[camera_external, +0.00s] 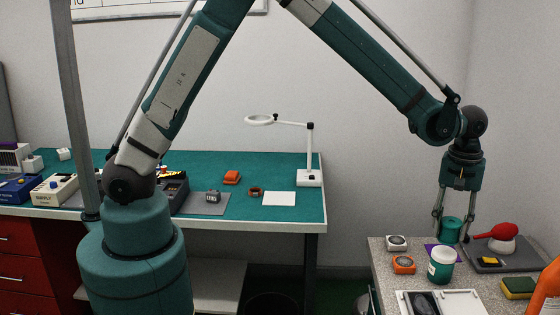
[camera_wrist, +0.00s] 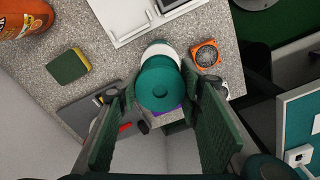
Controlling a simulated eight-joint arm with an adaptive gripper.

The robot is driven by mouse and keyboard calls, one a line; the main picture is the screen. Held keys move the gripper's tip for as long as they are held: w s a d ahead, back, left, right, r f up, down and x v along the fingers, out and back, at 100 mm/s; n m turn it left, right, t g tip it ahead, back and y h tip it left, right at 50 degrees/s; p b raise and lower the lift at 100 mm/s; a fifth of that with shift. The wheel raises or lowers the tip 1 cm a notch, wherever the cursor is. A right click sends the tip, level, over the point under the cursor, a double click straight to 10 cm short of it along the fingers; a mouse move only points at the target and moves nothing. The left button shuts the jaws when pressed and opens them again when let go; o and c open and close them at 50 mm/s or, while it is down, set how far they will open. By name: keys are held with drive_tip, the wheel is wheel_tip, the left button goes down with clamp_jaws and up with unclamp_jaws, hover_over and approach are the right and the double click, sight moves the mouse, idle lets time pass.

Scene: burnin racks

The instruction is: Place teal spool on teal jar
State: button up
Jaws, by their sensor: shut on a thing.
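The teal spool (camera_external: 451,231) is gripped between the fingertips of my gripper (camera_external: 453,222), above the grey speckled counter at the right. In the wrist view the spool (camera_wrist: 160,88) shows its round top with a small centre hole, between the two green finger pads. The teal jar (camera_external: 441,267), white and teal, stands upright on the counter, in front of and a little left of the spool in the external view. The spool is apart from the jar's top.
A purple mat (camera_external: 430,250) lies behind the jar. A grey tray (camera_external: 520,262) with a red-topped item (camera_external: 503,232) is at right, near a sponge (camera_external: 517,288). A white-framed panel (camera_external: 470,306) lies in front.

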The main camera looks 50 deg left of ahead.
sight(448, 238)
drive_tip(key=shift+f, duration=1.9)
drive_tip(key=shift+f, duration=0.15)
drive_tip(key=o, duration=1)
drive_tip(key=shift+c, duration=0.2)
drive_tip(key=shift+r, duration=0.2)
wheel_tip(448, 238, up, 12)
